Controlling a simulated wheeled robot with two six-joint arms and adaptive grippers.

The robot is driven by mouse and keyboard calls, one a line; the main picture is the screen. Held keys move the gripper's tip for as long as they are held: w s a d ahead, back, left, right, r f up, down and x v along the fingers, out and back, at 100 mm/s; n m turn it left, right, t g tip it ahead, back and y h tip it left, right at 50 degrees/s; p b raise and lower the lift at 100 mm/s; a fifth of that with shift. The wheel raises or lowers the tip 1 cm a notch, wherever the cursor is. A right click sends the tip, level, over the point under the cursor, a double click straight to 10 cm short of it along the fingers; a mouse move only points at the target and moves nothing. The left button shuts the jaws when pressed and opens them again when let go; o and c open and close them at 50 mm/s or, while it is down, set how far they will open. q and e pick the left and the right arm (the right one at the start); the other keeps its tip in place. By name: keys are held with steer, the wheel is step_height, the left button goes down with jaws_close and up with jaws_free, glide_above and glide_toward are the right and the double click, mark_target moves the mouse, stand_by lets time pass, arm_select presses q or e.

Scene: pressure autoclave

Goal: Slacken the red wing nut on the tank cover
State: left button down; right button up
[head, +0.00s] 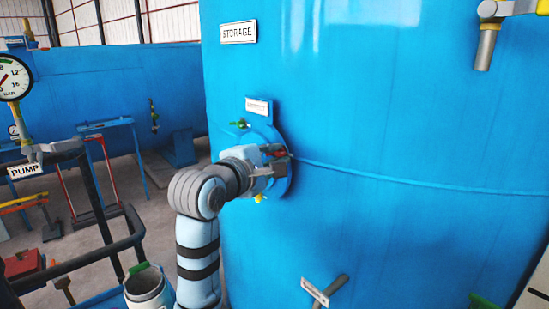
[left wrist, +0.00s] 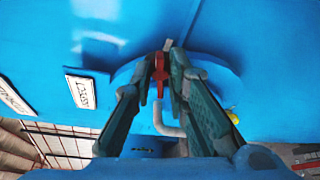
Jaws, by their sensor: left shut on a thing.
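The blue round tank cover (head: 283,183) sits on the side of the large blue storage tank (head: 380,120). In the left wrist view the cover (left wrist: 218,78) is partly behind my fingers. The red wing nut (left wrist: 159,72) stands upright between the tips of my left gripper (left wrist: 163,70), which is shut on it. In the head view my left gripper (head: 277,155) is up against the cover, and the wing nut is mostly hidden by it. A green wing nut (head: 240,124) is at the cover's upper left and a yellow one (head: 259,198) at its bottom. My right gripper is out of view.
A pressure gauge (head: 13,79) and dark railings (head: 95,190) stand at the left. A pipe fitting (head: 486,45) juts from the tank at upper right. A grey handle (head: 336,288) is low on the tank. The tank wall right of the cover is clear.

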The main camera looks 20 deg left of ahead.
arm_select(q)
steer(key=shift+n, duration=0.4)
steer(key=c, duration=1.6)
jaws_free()
steer(key=shift+w, duration=0.1)
steer(key=shift+o, duration=0.2)
steer(key=v, duration=1.2)
